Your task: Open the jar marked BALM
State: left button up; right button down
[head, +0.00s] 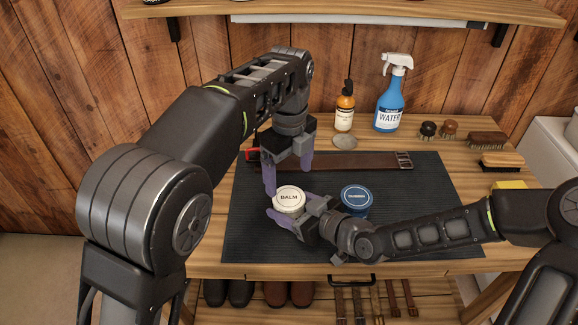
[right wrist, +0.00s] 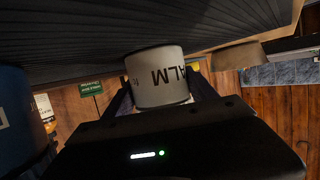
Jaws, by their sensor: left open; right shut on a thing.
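The white jar marked BALM (head: 289,196) stands on the dark ribbed mat (head: 420,225), its lid on. My right gripper (head: 287,214) is shut on the jar's side, with a purple finger at its front left. In the right wrist view the jar's white body (right wrist: 160,82) shows between the fingers, part of its label readable. My left gripper (head: 287,175) is open above the jar, pointing down, its purple fingers apart behind and to the left of the lid. I cannot tell whether a fingertip touches the lid.
A blue jar (head: 356,199) stands on the mat right of the balm, close to my right wrist. A brown strap (head: 350,162) lies along the mat's back. An amber bottle (head: 344,110), a blue WATER spray bottle (head: 389,100) and brushes (head: 499,160) stand behind and right.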

aim_at(289, 197)
pick_arm(q)
notch_tip(289, 197, down, 6)
jog(key=shift+f, duration=0.1)
dwell(0.4)
jog(key=c, duration=1.5)
jog(key=o, duration=1.6)
jog(key=shift+c, duration=0.2)
jog(key=shift+r, duration=2.3)
pick_arm(e)
jog(key=shift+c, duration=0.9)
grip_release()
